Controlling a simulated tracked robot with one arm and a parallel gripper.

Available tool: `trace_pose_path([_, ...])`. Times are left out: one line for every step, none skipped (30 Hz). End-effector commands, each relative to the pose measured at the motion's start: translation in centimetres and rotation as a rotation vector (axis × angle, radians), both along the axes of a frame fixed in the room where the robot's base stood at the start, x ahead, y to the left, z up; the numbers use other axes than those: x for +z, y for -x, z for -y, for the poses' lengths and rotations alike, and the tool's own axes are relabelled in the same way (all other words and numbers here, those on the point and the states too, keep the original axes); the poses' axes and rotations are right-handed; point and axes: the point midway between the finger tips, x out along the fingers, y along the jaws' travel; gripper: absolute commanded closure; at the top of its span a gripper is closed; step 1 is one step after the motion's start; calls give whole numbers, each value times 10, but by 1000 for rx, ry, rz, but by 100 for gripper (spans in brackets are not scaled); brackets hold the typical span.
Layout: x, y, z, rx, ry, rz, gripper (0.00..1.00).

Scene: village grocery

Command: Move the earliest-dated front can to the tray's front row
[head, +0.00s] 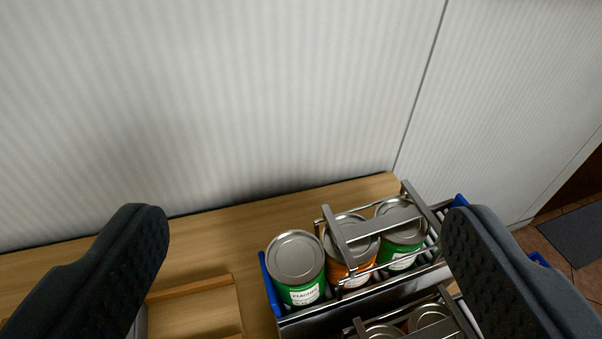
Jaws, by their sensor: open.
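My gripper (302,235) is open and empty, its two dark fingers wide apart at the lower left and lower right. Between them, lower right of centre, stands a metal rack with blue ends (270,285). In its upper row are a green can (297,257) at the left, an orange-labelled can (345,270) in the middle and a green can (400,262) at the right. Metal bars cross over the middle and right cans. Further can tops (429,317) show below, cut off by the frame. The label dates are too small to read. A shallow wooden tray (192,284) lies left of the rack, partly out of frame.
A wooden counter (240,213) carries the rack and tray. A pale ribbed wall (200,100) stands directly behind it. The counter ends at the right, where a tiled floor with a dark mat (578,235) shows. Bare counter lies behind the tray.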

Motion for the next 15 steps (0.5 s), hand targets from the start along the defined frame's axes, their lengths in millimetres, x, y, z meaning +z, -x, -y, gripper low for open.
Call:
trace_pose_path([4,-6,0,7,21,-19,15])
trace_pose_path([4,-11,-2,14,40,-35,15])
trace_pose_path([4,-18,-4,27,71,-61,15])
trace_pose_path([3,-24,-4,37,99,-85,15])
trace_pose_path([3,-30,-4,50,129,-112,15])
trace_pose_path([1,-38,-4,69,172,-149,15])
trace_pose_path([0,-45,-4,86,207,-177,15])
trace_pose_path([-2,-52,-5,103,242,-207,15])
trace_pose_path([-5,-61,-5,129,289,-246,15])
trace_pose_path([-7,-66,-5,150,324,-275,15])
trace_pose_path([-9,-71,-5,171,359,-303,15])
trace_pose_path([-12,-79,-5,201,403,-339,15])
trace_pose_path([-14,-84,-5,225,437,-365,15])
trace_pose_path([-16,-89,-5,249,469,-393,15])
trace_pose_path([-20,-94,-5,284,511,-429,15])
